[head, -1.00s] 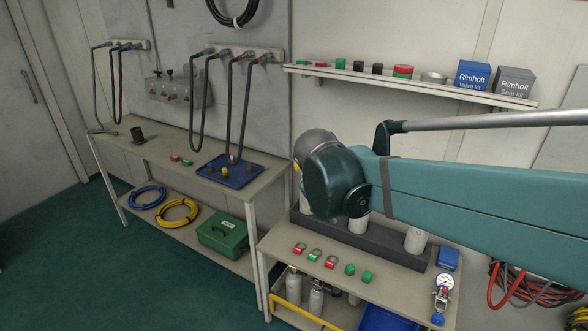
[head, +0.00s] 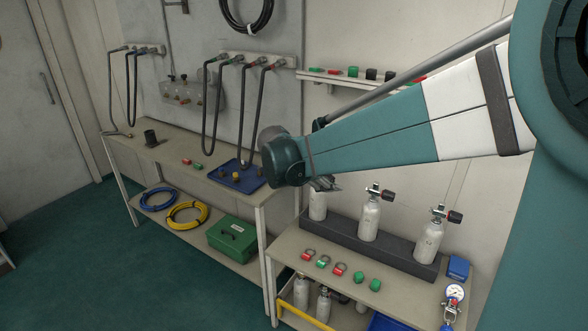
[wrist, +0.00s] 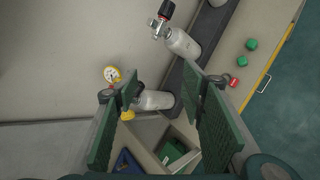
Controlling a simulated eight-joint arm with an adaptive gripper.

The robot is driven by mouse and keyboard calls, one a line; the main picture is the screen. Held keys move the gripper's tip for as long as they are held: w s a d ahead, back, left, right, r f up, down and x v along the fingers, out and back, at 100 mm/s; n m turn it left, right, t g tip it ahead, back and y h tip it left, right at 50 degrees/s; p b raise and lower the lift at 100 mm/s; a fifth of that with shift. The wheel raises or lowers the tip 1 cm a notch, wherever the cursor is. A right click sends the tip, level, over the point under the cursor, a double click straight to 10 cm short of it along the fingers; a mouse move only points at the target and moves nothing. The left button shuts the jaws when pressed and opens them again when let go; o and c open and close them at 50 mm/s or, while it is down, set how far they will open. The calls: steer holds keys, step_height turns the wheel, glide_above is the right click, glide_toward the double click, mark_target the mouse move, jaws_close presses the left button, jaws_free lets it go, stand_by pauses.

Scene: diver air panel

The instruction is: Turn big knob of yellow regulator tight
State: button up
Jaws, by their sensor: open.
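In the wrist view a yellow-rimmed gauge (wrist: 112,74) shows beside the valve end of a pale cylinder (wrist: 155,100). A small yellow part (wrist: 127,115) shows below that valve. These look like parts of the yellow regulator; my left finger covers much of it, and I cannot clearly make out its big knob. My gripper (wrist: 170,90) is open and empty, its green pads spread with the cylinder body visible between them. In the head view my gripper (head: 325,183) is above the leftmost cylinder (head: 317,205), hiding its top and the regulator.
Two more cylinders (head: 369,218) (head: 430,242) with black-knobbed valves stand in the dark rack (head: 346,238). A gauge assembly (head: 454,292) sits at the bench's right end.

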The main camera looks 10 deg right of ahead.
steer(key=w+a+f+n+h, duration=0.1)
steer(key=w+f+n+h, duration=0.1)
steer(key=w, duration=0.5)
steer(key=w+a+f+n+h, duration=0.2)
steer(key=w, duration=0.4)
steer(key=w+a+f+n+h+p, duration=0.1)
steer(key=w+a+f+n+h, duration=0.3)
steer(key=w+a+f, duration=0.3)
steer(key=shift+w+f+h+p, duration=0.35)
steer(key=shift+w+f, duration=0.2)
steer(key=shift+f, duration=0.55)
steer(key=b+x, duration=0.1)
steer(key=x, duration=0.6)
steer(key=shift+d, duration=0.4)
steer(key=c, duration=0.9)
